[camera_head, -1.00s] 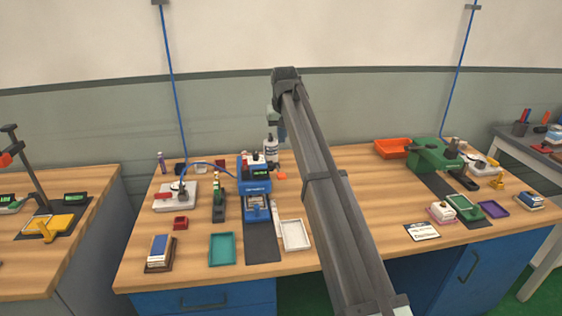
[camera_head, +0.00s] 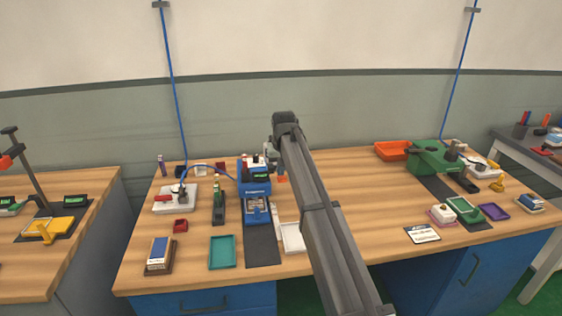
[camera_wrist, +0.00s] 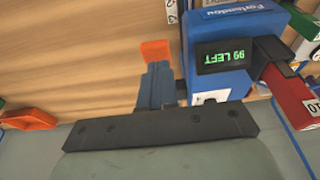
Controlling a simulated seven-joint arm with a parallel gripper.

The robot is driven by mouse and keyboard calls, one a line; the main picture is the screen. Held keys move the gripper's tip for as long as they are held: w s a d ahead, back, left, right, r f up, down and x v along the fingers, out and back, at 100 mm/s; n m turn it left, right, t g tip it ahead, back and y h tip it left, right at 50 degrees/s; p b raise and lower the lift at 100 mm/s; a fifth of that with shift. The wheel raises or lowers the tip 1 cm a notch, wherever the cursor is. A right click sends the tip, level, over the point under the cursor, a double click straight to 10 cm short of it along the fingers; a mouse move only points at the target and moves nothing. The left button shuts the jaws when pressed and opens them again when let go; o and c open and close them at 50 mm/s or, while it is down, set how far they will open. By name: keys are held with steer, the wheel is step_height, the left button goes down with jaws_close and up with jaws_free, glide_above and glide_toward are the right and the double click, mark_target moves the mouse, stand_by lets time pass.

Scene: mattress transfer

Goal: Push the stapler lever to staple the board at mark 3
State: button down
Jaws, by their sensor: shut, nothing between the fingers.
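The blue stapler (camera_head: 255,188) stands on a dark mat on the left half of the table; its screen reads "99 LEFT" in the wrist view (camera_wrist: 222,55). An orange tip (camera_head: 282,178), apparently the lever's, sticks out at its right side and also shows in the wrist view (camera_wrist: 156,50). My gripper (camera_wrist: 155,68) is shut and empty, its fingers over or against the orange tip; I cannot tell if they touch. In the head view my gripper (camera_head: 277,166) is partly hidden by my arm. A board (camera_head: 256,214) seems to lie at the stapler's front; mark 3 is unreadable.
A white tray (camera_head: 292,238) and teal tray (camera_head: 222,251) flank the mat. A green clip-like tool (camera_head: 218,207) stands left of the stapler.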

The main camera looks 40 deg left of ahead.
steer(key=shift+f, duration=0.25)
steer(key=shift+s+d+f+t+y, duration=0.2)
steer(key=shift+f+t+y, duration=0.05)
steer(key=shift+f, duration=0.2)
steer(key=shift+s+d+f+t+y, duration=0.2)
steer(key=shift+s+d+f, duration=0.05)
steer(key=shift+f, duration=0.2)
steer(key=shift+s+d+f+t+y, duration=0.2)
steer(key=shift+f+t+y, duration=0.05)
steer(key=shift+f, duration=0.2)
steer(key=shift+s+d+f, duration=0.1)
steer(key=shift+f, duration=1.65)
glide_toward(282, 180)
steer(key=s+d, duration=0.2)
steer(key=shift+s+d+r, duration=0.15)
steer(key=shift+s+r, duration=0.05)
steer(key=shift+s, duration=0.05)
